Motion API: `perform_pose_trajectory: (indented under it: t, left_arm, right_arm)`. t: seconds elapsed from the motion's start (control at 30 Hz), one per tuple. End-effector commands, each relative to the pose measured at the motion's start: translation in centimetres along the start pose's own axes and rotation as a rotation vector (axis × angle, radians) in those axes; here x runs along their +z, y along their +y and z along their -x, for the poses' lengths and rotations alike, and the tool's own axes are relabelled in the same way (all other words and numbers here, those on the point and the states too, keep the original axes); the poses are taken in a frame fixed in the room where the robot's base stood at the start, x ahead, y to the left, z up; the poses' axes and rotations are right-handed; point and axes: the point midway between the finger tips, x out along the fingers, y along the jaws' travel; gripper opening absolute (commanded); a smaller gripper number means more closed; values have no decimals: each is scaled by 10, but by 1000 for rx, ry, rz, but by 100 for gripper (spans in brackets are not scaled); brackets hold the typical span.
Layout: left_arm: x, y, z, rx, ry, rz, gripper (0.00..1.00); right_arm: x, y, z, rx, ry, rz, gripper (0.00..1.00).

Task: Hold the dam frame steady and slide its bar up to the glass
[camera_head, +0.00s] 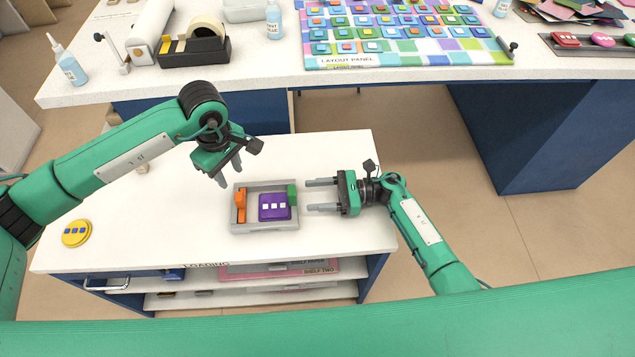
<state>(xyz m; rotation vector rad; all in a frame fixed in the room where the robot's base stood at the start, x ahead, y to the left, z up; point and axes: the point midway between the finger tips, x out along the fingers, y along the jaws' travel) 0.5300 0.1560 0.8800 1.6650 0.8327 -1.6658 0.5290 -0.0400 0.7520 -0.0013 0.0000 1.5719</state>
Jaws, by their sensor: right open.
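The grey dam frame (265,230) lies on the white loading table. A purple glass piece (274,212) with several white squares lies inside it. An orange piece (240,206) stands at the frame's left end, with a gap between it and the glass. A green piece (292,195) is at the right end, close to the glass. I cannot tell which coloured piece is the bar. My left gripper (229,174) is open and empty above the frame's upper left corner. My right gripper (308,195) is open, its fingertips pointing left just off the frame's right end.
A yellow disc (76,233) lies at the table's left. Shelves (280,268) sit under the table front. Behind, a long bench (275,67) carries a tape dispenser (196,45), bottles and a layout panel (400,62). The white table around the frame is mostly clear.

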Motion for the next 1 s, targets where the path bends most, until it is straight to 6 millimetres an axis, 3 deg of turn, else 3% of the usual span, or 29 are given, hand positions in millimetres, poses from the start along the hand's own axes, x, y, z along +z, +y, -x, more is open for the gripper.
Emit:
perform_pose_trajectory:
  t: [0.2,0.4,0.83,1.0]
  left_arm:
    - [0,0,0,0,0,0,36]
    - [0,0,0,0,0,0,36]
    - [0,0,0,0,0,0,36]
    - [0,0,0,0,0,0,36]
  right_arm:
    - [-2,0,-41,0,-4,-2,55]
    - [-2,0,-66,-1,-3,-2,55]
    - [-2,0,-75,-2,0,-2,55]
    - [-2,0,-75,-1,0,-2,23]
